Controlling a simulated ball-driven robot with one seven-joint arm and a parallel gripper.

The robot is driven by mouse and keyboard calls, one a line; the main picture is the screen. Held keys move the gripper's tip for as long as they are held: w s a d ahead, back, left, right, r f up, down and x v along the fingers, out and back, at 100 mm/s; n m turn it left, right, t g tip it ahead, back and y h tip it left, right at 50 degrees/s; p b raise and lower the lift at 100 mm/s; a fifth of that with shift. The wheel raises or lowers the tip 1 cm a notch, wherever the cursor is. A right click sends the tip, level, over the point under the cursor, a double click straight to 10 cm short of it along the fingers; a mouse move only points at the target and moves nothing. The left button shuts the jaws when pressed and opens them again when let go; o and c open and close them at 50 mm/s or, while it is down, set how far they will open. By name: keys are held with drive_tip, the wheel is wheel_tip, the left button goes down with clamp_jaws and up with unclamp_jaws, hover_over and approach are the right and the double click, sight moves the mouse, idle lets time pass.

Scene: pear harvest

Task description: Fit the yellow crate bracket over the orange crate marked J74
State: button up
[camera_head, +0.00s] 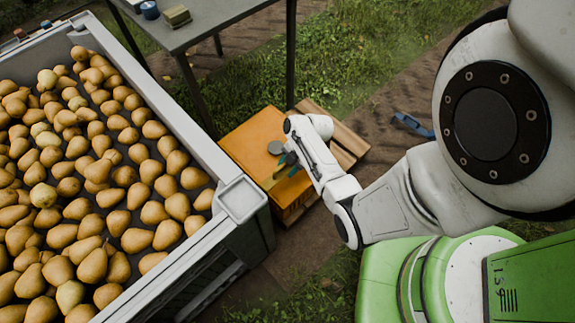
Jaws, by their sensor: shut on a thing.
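The orange crate (248,133) stands on a wooden pallet, between the grey pear bin and my arm. No J74 marking is readable from here. My gripper (282,164) is over the right part of the crate's top, partly hidden by my own wrist and arm. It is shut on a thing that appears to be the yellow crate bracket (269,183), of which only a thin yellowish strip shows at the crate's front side. I cannot tell whether the bracket touches the crate or sits over its edge.
A large grey bin (183,118) full of pears (138,239) fills the left, close beside the crate. A grey table (215,22) with small items stands behind. A blue object (412,124) lies on the ground to the right. The pallet (345,140) sticks out past the crate.

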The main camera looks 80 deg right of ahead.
wheel_tip(320, 180, down, 3)
drive_tip(key=shift+r+b, duration=0.2)
drive_tip(key=shift+b, duration=0.7)
clamp_jaws()
drive_tip(key=shift+f+b, duration=1.3)
drive_tip(key=shift+f, duration=0.15)
drive_tip(key=shift+d, duration=0.55)
drive_tip(key=shift+f+b, duration=1.2)
drive_tip(key=shift+b, duration=0.1)
drive_tip(key=o, duration=1)
unclamp_jaws()
drive_tip(key=shift+o, duration=1.2)
drive_tip(key=shift+s+a, duration=0.1)
